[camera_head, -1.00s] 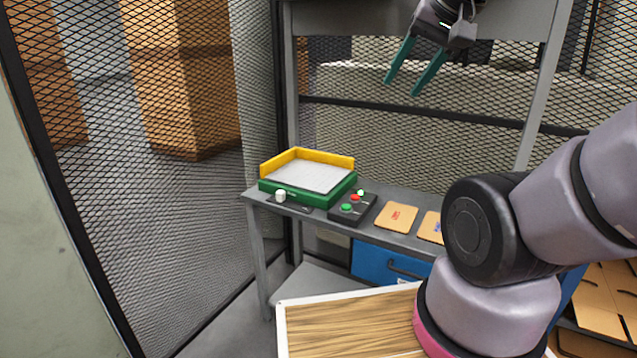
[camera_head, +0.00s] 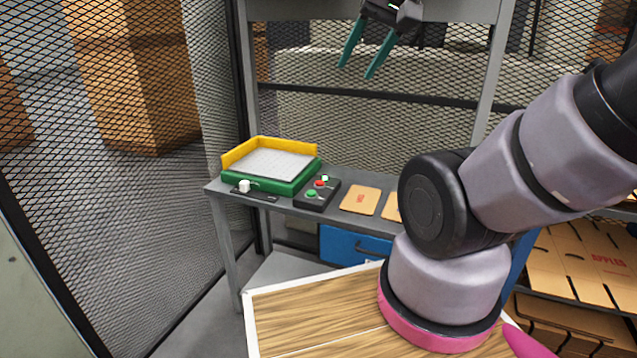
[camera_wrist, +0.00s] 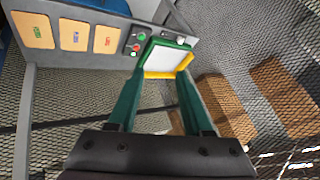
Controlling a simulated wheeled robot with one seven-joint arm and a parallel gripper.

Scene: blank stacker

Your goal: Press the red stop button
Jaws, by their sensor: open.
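The box stands just right of the green and yellow stacker tray (camera_head: 272,164). In the wrist view the open fingers (camera_wrist: 158,92) point toward the tray side, touching nothing.
Brown cards (camera_head: 360,200) lie right of the control box. A white knob (camera_head: 244,186) is at the tray's front. A blue drawer (camera_head: 354,245) hangs under the bench. Mesh fencing (camera_head: 420,135) stands behind and left. A bench upright (camera_head: 493,90) rises at the right.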

